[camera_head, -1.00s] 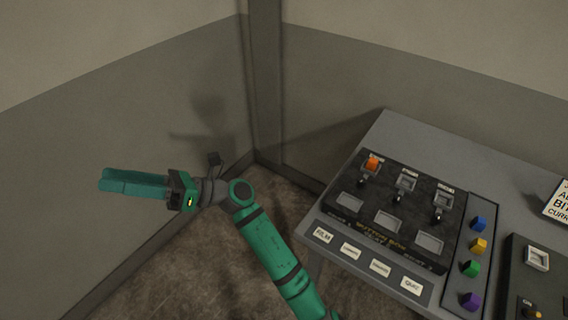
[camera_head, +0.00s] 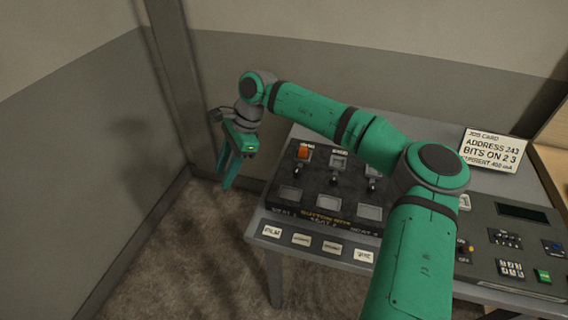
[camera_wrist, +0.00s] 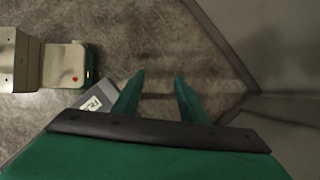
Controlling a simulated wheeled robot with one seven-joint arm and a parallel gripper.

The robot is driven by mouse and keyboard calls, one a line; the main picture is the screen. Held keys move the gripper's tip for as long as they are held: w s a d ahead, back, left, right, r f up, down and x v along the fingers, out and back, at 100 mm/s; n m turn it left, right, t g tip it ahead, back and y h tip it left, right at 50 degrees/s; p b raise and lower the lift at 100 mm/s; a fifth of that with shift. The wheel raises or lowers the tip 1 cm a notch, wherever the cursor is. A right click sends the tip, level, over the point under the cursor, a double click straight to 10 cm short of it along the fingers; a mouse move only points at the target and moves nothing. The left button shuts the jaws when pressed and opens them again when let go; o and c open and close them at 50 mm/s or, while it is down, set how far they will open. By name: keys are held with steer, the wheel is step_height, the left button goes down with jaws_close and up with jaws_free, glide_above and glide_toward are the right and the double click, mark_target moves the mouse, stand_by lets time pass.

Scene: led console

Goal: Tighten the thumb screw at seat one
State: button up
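The button box (camera_head: 317,207) is a dark panel on the console, with a row of grey sockets at its back and blank windows in front. The leftmost socket, over the seat 1 lettering, holds an orange cap (camera_head: 303,153). A small dark thumb screw (camera_head: 296,166) shows just below it, too small to tell how far it is turned. My gripper (camera_head: 226,182) is left of the box, off the console's left edge, fingers pointing down. In the wrist view my gripper (camera_wrist: 160,80) has its two fingers apart with nothing between them.
My arm crosses above the console and hides part of it. Labels such as FILM (camera_head: 272,231) line the front edge of the console (camera_head: 256,226). A job card (camera_head: 494,148) stands at the back right, and a keypad panel (camera_head: 509,268) lies at right. Walls form a corner at left.

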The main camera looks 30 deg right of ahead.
mark_target(298, 169)
steer(key=s+d+r+m+h, duration=0.1)
steer(key=s+d+r+h, duration=0.2)
steer(key=d, duration=0.7)
steer(key=s+d+r+h, duration=0.2)
steer(key=d+r, duration=0.1)
steer(key=d, duration=0.8)
steer(key=shift+g, duration=0.4)
step_height(298, 169, down, 11)
steer(key=shift+s+r, duration=0.1)
steer(key=shift+r, duration=0.1)
steer(key=shift+a, duration=0.1)
jaws_close()
